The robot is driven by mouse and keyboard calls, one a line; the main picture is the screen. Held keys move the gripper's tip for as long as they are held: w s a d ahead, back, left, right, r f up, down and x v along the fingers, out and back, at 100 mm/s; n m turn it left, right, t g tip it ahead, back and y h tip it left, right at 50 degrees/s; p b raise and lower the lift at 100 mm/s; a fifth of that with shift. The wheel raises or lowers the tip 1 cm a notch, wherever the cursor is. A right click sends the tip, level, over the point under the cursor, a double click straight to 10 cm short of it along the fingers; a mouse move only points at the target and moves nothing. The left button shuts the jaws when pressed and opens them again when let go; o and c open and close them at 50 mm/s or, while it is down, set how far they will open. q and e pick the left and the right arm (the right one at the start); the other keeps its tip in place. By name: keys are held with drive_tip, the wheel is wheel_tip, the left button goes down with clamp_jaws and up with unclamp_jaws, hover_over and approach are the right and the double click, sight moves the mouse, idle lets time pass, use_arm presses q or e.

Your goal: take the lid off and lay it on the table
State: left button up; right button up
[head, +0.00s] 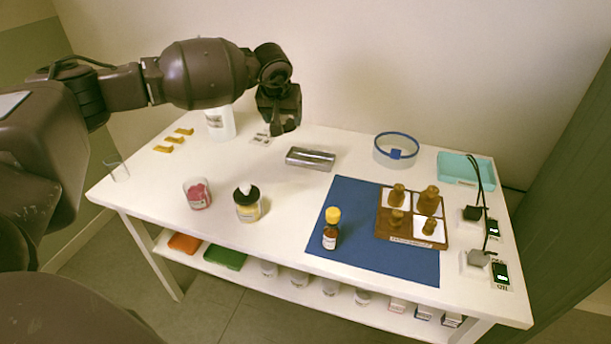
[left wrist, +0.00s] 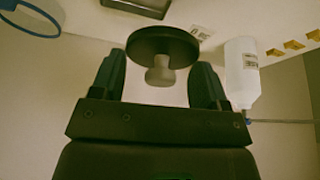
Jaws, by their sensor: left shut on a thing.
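My left gripper (head: 280,127) is above the back of the table, fingers downward. In the left wrist view the gripper (left wrist: 160,68) is shut on a round dark lid (left wrist: 150,42) with a pale knob (left wrist: 160,75). In the head view the lid is hard to tell from the dark gripper. A jar (head: 248,208) with a black top, a pale piece on it and a yellowish label stands on the table. A clear jar (head: 198,196) with pink contents stands to its left. My right gripper is not in view.
A metal box (head: 310,158) lies behind the jars, near a white bottle (head: 219,124). A blue mat (head: 345,205) bears a brown bottle (head: 330,236) and a wooden rack (head: 385,231).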

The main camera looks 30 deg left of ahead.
use_arm(q)
drive_tip(key=b, duration=0.2)
hover_over(288, 182)
drive_tip(key=s, duration=0.1)
wheel_tip(288, 182, down, 14)
drive_tip(key=shift+s+d+f, duration=0.1)
wheel_tip(288, 182, down, 5)
drive_tip(key=shift+f, duration=0.35)
drive_tip(key=shift+b, duration=0.3)
drive_tip(key=o, duration=1)
